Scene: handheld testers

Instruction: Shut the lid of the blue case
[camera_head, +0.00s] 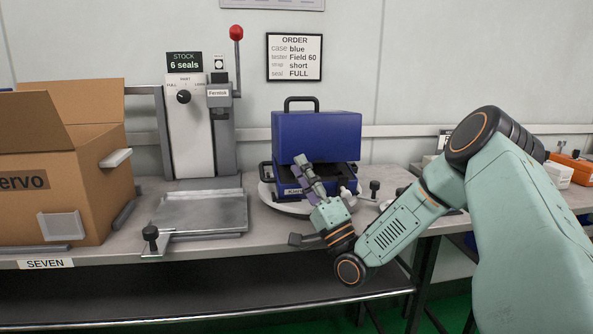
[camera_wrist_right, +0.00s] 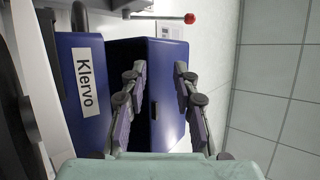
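The blue case (camera_head: 316,138) stands on a round light turntable (camera_head: 293,207) on the bench. Its lid is raised, with a dark gap between lid and base; a black handle is on top. In the right wrist view the lid (camera_wrist_right: 168,85) stands apart from the case base (camera_wrist_right: 84,85), which has a "Klervo" label. My right gripper (camera_head: 305,163) is in front of the case, overlapping its lower lid edge in view. Its fingers (camera_wrist_right: 160,72) are spread, with the lid seen between and beyond them; contact is not clear. My left gripper is not in view.
A sealing press (camera_head: 190,125) with a red-knobbed lever and a metal tray (camera_head: 198,213) are left of the case. An open cardboard box (camera_head: 90,190) is at far left. Black clamp knobs stand near the turntable. An order card (camera_head: 294,57) hangs behind.

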